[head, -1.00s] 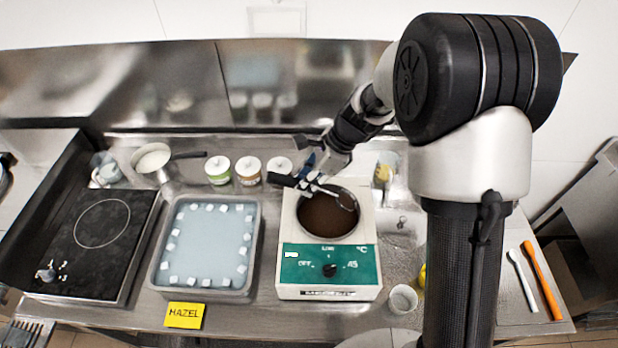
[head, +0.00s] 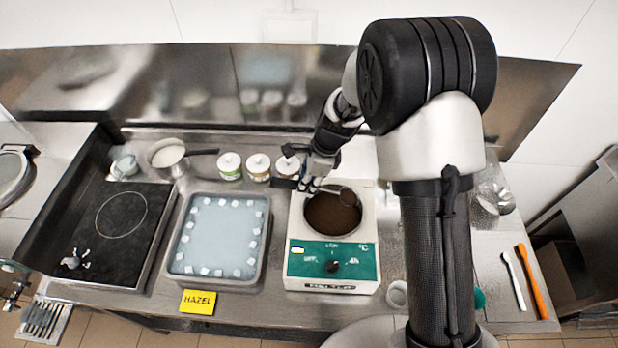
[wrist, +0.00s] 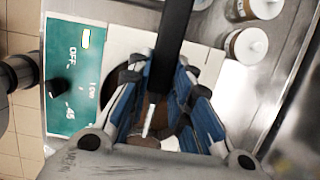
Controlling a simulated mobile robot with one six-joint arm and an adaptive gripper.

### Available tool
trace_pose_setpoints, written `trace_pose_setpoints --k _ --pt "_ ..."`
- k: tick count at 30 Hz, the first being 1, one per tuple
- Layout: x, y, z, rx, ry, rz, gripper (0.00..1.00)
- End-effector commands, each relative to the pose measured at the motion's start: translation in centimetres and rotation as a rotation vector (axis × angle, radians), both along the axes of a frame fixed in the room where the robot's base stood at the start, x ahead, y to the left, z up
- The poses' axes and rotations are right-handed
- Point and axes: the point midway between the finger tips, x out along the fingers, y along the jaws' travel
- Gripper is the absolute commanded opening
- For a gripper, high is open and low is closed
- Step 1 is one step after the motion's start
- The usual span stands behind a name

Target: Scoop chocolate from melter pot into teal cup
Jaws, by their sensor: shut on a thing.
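The melter (head: 333,277) has a white body, a teal front panel and a round pot of brown chocolate (head: 330,213). My gripper (head: 309,184) is at the pot's back left rim, shut on a ladle with a black handle. The handle (wrist: 172,45) runs between the blue-padded fingers in the wrist view, with a thin metal shaft below. The ladle's head (head: 347,197) shows as a thin outline over the back right of the pot. I cannot tell whether it touches the chocolate. A teal piece (head: 480,299), perhaps the teal cup, is mostly hidden behind my arm.
A white cup (head: 397,293) stands right of the melter, partly hidden. A tray (head: 176,262) with small white cubes lies left, behind a yellow HAZEL sign (head: 198,302). Lidded jars (head: 258,168) and a saucepan (head: 168,158) stand behind. An orange spatula (head: 537,282) lies far right.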

Motion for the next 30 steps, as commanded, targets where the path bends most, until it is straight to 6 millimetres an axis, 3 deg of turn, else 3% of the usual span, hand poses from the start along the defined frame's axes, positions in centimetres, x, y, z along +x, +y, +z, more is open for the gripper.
trace_pose_setpoints --k 30 --pt "0.0 1.2 0.0 -0.126 -0.001 0.0 0.0"
